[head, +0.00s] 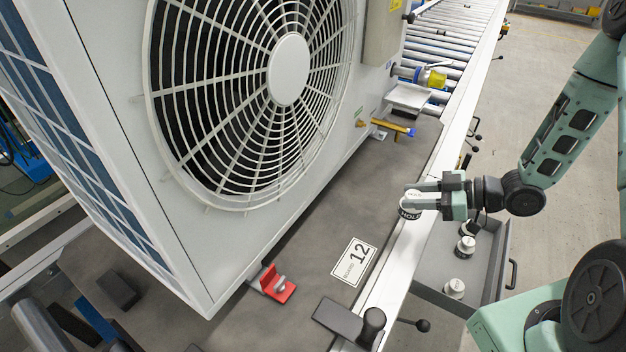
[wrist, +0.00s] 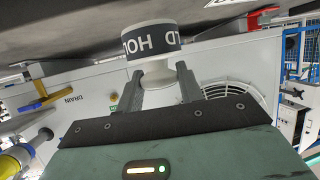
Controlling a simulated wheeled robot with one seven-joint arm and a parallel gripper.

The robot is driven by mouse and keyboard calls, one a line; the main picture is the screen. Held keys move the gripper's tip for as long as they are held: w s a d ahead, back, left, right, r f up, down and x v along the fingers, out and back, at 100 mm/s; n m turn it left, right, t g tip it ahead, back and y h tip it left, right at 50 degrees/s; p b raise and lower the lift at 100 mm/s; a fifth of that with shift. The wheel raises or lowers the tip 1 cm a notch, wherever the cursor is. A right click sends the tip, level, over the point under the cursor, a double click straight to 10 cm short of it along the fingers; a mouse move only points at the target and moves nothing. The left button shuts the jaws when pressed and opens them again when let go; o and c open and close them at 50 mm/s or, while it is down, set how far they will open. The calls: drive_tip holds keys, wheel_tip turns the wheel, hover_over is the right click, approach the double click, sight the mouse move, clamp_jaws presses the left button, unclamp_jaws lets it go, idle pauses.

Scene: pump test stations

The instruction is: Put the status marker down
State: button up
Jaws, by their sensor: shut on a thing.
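The status marker (head: 409,212) is a round white piece with a dark band lettered HOLD. My gripper (head: 424,195) is shut on it. In the head view the marker appears over the white rail at the table's right edge; I cannot tell whether it touches anything below. In the wrist view the marker (wrist: 151,43) has its narrow white neck between the two fingers of my gripper (wrist: 155,92).
A large white fan unit (head: 115,130) fills the table's left and back. An open grey drawer (head: 432,262) holds white knobbed pieces (head: 466,246).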

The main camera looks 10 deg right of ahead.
drive_tip(key=w+a, duration=0.3)
drive_tip(key=a, duration=0.1)
drive_tip(key=w+a, duration=0.2)
drive_tip(key=a, duration=0.2)
drive_tip(key=w+a, duration=0.3)
drive_tip(key=a, duration=0.2)
drive_tip(key=shift+w, duration=0.35)
drive_tip(key=shift+w+a, duration=0.25)
drive_tip(key=shift+a, duration=0.3)
drive_tip(key=shift+d+f, duration=0.2)
drive_tip(key=shift+f, duration=1.55)
drive_tip(key=shift+f, duration=0.25)
drive_tip(key=o, duration=1)
drive_tip(key=shift+r, duration=0.1)
drive_tip(key=shift+r, duration=0.1)
